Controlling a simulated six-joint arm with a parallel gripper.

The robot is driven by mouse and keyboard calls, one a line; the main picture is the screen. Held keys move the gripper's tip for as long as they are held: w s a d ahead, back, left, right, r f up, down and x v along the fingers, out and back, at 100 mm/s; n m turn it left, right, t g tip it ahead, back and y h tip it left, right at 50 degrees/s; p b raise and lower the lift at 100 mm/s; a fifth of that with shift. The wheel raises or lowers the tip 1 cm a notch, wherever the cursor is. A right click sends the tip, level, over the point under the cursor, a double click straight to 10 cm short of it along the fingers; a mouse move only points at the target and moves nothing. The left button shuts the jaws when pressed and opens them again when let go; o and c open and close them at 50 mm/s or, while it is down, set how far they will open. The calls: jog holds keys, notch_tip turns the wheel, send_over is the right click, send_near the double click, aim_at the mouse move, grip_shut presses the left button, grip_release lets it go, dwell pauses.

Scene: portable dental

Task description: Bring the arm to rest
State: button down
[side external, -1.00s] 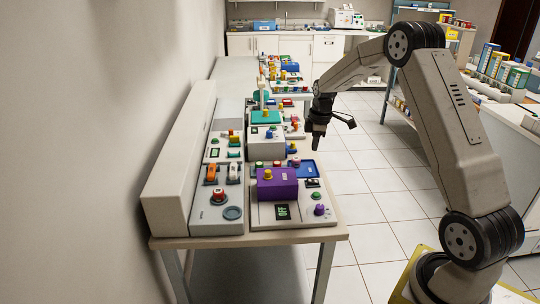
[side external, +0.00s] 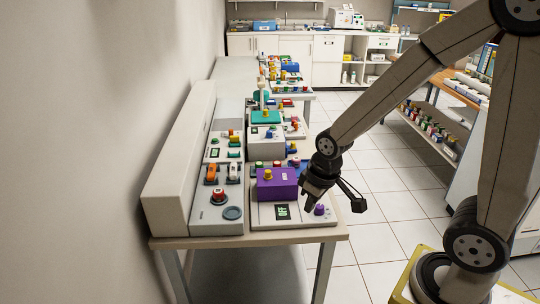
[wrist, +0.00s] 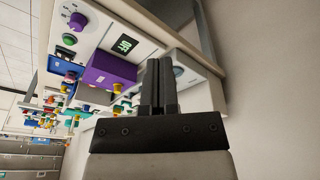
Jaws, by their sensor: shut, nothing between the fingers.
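My gripper (side external: 312,204) is dark, shut and empty. In the side view it hangs at the near right of the bench, by the panel with the purple box (side external: 277,186) and the purple knob (side external: 319,209). It appears in front of that panel's right part; whether it touches anything cannot be told. In the wrist view the closed fingers of my gripper (wrist: 158,87) point up the picture, with the purple box (wrist: 108,69) and the small display (wrist: 124,44) to their left.
The bench (side external: 325,235) stands along the left wall and carries several control panels with buttons and knobs. A red button (side external: 218,194) sits on the left panel. Open tiled floor (side external: 380,200) lies right of the bench. Shelves (side external: 430,130) stand farther right.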

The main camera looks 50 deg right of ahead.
jog(key=s, duration=0.1)
jog(key=a, duration=0.1)
jog(key=s, duration=0.1)
jog(key=shift+s+a+f+m, duration=0.25)
jog(key=shift+s+m, duration=0.1)
jog(key=shift+m, duration=0.05)
